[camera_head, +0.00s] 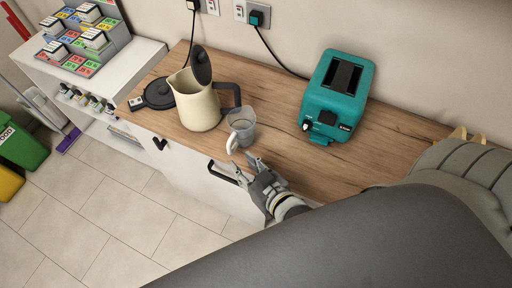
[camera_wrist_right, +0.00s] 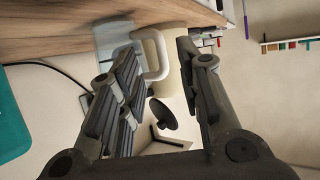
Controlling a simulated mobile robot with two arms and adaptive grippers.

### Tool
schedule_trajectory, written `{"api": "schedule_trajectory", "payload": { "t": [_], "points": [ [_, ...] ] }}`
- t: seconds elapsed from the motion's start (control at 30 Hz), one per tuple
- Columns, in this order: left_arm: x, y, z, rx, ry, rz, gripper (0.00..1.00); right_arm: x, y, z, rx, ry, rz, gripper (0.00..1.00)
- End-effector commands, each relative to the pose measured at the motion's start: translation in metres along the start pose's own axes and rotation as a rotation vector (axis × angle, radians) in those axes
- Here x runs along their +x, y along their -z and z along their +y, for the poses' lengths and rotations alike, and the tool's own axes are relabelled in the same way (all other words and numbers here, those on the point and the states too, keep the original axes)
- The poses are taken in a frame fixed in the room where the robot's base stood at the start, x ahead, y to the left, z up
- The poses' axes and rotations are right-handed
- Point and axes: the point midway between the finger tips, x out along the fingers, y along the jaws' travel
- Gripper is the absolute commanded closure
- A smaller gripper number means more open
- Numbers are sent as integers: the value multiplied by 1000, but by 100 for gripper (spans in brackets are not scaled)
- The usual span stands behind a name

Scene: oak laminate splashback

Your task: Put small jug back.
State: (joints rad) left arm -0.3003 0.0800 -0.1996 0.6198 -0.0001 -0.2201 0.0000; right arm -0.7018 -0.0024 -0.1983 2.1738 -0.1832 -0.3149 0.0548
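The small jug (camera_head: 243,123) is clear glass with a white handle and stands upright on the wooden counter, just right of the cream kettle. My right gripper (camera_head: 246,168) is open and empty at the counter's front edge, in front of the jug. In the right wrist view the jug's white handle (camera_wrist_right: 157,52) shows ahead, between the lines of the two spread fingers (camera_wrist_right: 158,72). The jug's glass body (camera_wrist_right: 116,42) is partly hidden by the left-hand finger. I cannot tell whether a finger touches the handle. My left gripper is not in view.
The cream kettle (camera_head: 196,106) stands with its black lid raised, near a black round base (camera_head: 158,93). A teal toaster (camera_head: 338,92) stands to the right on the counter (camera_head: 285,138). A white shelf unit (camera_head: 127,62) is at left. The counter between jug and toaster is clear.

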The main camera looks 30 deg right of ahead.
Motion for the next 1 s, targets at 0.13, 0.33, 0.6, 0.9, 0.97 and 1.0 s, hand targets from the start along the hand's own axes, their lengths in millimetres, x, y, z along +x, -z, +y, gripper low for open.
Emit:
{"api": "schedule_trajectory", "payload": {
  "t": [0.13, 0.33, 0.6, 0.9, 0.97, 1.0],
  "points": [
    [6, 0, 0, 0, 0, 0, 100, -25, -2, 0, 0, 0, -2, 67],
    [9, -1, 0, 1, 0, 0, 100, -47, -2, 0, 1, 0, -2, 67],
    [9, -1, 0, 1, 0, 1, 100, -55, 0, 0, 1, 0, 1, 67],
    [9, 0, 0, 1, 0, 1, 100, -46, -26, -4, -4, 11, -42, 67],
    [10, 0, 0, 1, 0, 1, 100, -37, -52, -8, -7, 21, -83, 67],
    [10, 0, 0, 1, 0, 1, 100, -31, -73, -10, -10, 29, -117, 67]
  ]
}}
